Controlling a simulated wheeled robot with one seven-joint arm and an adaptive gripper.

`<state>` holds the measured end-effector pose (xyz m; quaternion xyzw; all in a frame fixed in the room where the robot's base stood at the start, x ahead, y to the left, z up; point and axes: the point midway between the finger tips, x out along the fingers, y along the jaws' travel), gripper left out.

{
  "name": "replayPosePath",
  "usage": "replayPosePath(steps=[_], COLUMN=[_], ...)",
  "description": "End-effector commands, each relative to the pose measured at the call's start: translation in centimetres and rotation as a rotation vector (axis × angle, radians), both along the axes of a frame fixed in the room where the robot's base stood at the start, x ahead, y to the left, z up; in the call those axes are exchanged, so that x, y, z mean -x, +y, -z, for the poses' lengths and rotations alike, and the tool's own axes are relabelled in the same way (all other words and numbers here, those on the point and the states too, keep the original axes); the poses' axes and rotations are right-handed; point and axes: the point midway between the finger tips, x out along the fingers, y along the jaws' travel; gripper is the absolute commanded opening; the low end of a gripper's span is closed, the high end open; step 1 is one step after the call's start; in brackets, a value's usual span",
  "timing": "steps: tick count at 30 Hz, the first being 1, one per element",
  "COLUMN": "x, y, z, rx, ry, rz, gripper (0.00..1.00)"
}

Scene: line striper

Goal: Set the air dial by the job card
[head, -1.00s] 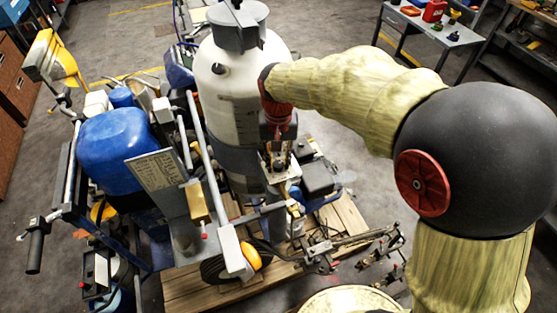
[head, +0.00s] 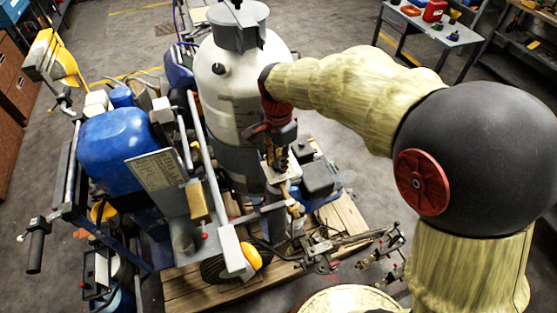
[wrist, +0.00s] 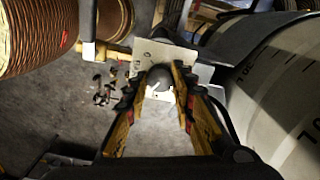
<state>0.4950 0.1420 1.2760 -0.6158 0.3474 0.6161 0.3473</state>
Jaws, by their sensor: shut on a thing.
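The air dial (wrist: 160,85) is a round grey knob with a white pointer mark, on a pale panel (wrist: 172,55) with small dark markings. In the wrist view my gripper (wrist: 160,78) has one yellow-and-black finger on each side of the dial and is shut on it. In the head view my gripper (head: 277,164) reaches down to the panel in front of the white tank, and its fingers hide the dial. A pale card with lines of print (head: 157,170), seemingly the job card, is on the machine at left; its text is too small to read.
The tall white tank (head: 228,105) stands close beside my gripper. A blue tank (head: 115,150) and grey rails crowd the left.

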Motion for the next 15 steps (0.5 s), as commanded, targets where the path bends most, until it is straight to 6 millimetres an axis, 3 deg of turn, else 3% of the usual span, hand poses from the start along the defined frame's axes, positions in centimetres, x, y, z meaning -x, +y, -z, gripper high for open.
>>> replayPosePath(steps=[15], x=[-0.14], y=[0.04], z=[-0.16], rx=[-0.002], ry=[-0.005], rz=[0.256], gripper=[0.00])
